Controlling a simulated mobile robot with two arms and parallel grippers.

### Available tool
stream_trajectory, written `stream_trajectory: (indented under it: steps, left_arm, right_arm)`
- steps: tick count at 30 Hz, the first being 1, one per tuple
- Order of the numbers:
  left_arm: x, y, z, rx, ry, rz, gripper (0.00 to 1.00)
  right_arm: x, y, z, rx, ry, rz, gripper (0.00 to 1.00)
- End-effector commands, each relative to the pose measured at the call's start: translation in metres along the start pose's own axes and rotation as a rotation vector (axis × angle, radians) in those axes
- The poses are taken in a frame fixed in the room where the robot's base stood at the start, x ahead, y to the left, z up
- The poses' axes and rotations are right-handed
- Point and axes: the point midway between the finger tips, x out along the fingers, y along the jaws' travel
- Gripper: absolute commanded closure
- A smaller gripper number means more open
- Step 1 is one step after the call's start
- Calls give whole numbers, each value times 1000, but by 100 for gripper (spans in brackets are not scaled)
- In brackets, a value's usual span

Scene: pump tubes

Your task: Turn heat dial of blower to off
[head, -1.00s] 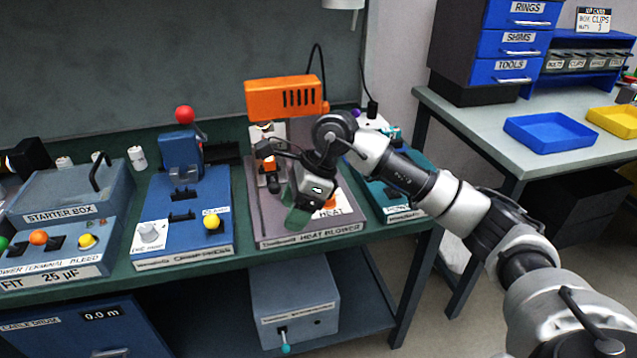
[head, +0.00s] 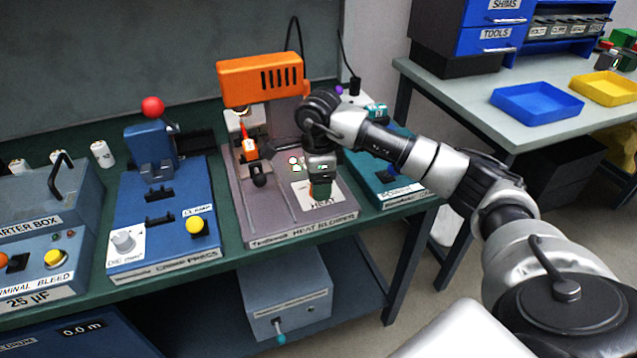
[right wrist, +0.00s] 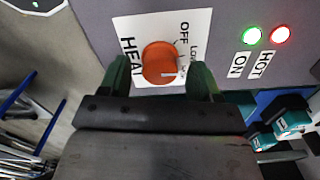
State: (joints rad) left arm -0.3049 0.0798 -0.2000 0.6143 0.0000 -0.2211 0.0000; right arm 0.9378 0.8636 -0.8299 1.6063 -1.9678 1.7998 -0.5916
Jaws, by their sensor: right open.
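The heat blower (head: 260,78) has an orange head above a grey base on the bench. Its orange heat dial (right wrist: 161,62) shows in the right wrist view, on a white label with OFF and Low marks. A white pointer line on the dial lies at its lower right edge, away from OFF. My right gripper (right wrist: 160,75) is open, with a green finger on each side of the dial; I cannot tell whether they touch it. In the head view the right gripper (head: 320,190) points down at the HEAT label and hides the dial. My left gripper is not in view.
A green ON light (right wrist: 252,36) and a red HOT light (right wrist: 281,34) are lit beside the dial. The blue crimp press (head: 160,220) stands left of the blower, and a teal device (head: 395,185) stands close on its right.

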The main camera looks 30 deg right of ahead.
Motion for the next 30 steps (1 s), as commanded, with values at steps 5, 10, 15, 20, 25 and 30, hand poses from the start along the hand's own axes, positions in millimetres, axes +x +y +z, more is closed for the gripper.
stream_trajectory:
  steps: [5,10,15,20,25,30]
  left_arm:
    - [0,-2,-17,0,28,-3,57]
    - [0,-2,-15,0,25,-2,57]
    - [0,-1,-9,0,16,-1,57]
    - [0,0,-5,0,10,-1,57]
    - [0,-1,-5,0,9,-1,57]
    - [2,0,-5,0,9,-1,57]
  right_arm:
    - [10,0,0,-1,0,-1,37]
    - [11,0,0,-1,-1,-1,37]
    - [10,0,0,-1,-1,-1,51]
    - [10,0,0,-1,-1,-1,75]
    - [10,0,0,-3,-1,-1,86]
    - [11,0,0,-29,-1,-1,86]
